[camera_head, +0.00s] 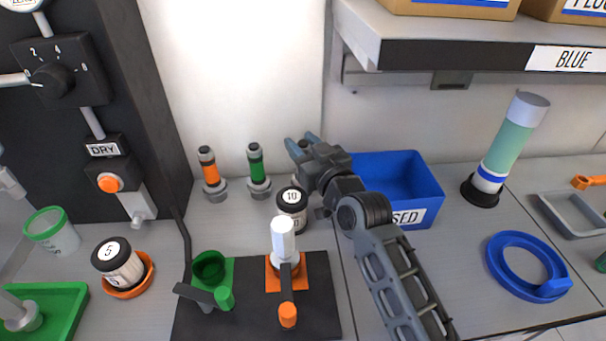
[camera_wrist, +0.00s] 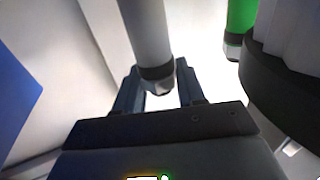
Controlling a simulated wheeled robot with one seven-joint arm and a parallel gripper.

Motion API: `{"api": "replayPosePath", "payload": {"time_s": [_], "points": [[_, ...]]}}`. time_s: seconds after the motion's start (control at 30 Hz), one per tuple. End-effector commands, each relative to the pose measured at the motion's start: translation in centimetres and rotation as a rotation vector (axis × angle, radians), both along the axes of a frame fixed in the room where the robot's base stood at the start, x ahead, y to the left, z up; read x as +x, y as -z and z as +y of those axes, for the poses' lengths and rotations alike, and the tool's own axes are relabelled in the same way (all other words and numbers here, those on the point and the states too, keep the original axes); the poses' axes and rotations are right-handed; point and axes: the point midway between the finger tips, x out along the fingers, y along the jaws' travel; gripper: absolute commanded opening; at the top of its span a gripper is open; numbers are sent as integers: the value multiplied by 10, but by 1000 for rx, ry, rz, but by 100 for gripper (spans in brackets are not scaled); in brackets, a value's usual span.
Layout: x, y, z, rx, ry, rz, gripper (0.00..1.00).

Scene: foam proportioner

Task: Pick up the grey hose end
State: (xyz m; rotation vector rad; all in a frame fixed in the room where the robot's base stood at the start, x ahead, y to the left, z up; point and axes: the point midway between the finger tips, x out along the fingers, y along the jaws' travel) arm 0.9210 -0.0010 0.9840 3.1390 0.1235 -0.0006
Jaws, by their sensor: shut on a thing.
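In the wrist view the grey hose end (camera_wrist: 148,30) is a grey cylinder with a dark band and a pale faceted tip. It lies between the two fingers of my gripper (camera_wrist: 160,88), which is shut on it. In the head view my gripper (camera_head: 302,143) is at the back of the counter, right of the green hose end (camera_head: 256,163) and above the jar marked 10 (camera_head: 292,208). The grey hose end cannot be made out there. I cannot tell whether it is clear of any support.
An orange-banded hose end (camera_head: 210,172) stands left of the green one. A blue bin (camera_head: 425,185) is close on my gripper's right, under a shelf (camera_head: 470,52). A black plate with green and orange fittings (camera_head: 255,320) lies in front.

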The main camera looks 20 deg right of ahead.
Motion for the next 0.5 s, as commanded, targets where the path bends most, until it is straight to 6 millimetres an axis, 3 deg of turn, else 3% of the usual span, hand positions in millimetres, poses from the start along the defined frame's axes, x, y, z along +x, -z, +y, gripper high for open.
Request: {"api": "replayPosePath", "payload": {"time_s": [0.33, 0.5], "points": [[0, 0, 0, 0, 0, 0, 0], [0, -1, 0, 0, 0, -1, 0]]}}
